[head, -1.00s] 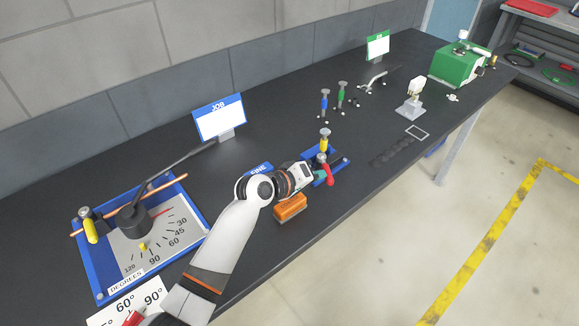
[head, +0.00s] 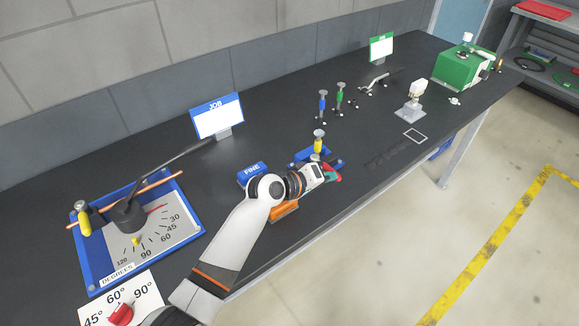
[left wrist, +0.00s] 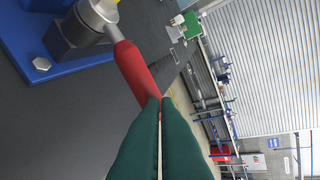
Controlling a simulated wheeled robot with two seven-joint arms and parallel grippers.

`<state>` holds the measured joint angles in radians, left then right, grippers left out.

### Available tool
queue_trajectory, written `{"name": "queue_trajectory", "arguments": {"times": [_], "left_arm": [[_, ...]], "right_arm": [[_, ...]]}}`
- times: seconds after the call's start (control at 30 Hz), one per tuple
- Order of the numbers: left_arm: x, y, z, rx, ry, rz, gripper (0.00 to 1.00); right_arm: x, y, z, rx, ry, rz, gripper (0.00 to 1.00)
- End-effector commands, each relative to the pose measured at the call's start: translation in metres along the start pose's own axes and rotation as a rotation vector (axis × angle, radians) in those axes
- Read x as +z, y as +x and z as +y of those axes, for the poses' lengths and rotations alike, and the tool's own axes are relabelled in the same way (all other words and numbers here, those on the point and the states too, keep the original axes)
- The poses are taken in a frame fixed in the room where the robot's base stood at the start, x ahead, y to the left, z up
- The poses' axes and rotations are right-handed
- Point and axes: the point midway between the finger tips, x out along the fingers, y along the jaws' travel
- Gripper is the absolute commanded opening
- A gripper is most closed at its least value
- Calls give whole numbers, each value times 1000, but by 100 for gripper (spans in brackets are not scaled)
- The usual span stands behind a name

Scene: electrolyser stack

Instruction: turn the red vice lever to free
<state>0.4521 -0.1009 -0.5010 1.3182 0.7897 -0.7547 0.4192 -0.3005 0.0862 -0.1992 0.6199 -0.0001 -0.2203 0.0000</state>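The red vice lever (head: 334,178) sticks out at the front of a small blue-based vice (head: 301,158), beside my left gripper (head: 325,172). In the left wrist view the lever (left wrist: 138,72) runs from a metal hub on the blue base (left wrist: 22,40) down to my green fingertips (left wrist: 160,100). The fingers lie almost together, with only a thin slit between them. The lever's end meets the fingertips and is partly hidden by them; it looks too thick to be clamped in that slit. My right gripper is not in view.
An orange block (head: 286,211) lies under my left wrist, by a blue FINE sign (head: 253,174). Blue-handled (head: 322,106) and green-handled (head: 340,95) tools stand behind. A degree plate (head: 186,228) is at the left. The bench's front edge is close to the vice.

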Motion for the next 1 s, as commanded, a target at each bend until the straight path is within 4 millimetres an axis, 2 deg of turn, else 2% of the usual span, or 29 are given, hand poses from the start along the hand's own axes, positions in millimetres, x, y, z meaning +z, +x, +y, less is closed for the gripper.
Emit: {"name": "queue_trajectory", "arguments": {"times": [0.33,0.57,0.8,1.0], "left_arm": [[0,1,-3,-5,1,0,0],[3,1,-1,-6,1,-1,0],[14,0,4,-5,3,-5,0],[17,-2,3,-2,2,-4,0]], "right_arm": [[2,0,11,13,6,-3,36],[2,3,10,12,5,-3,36],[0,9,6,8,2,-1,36],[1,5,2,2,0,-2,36]]}}
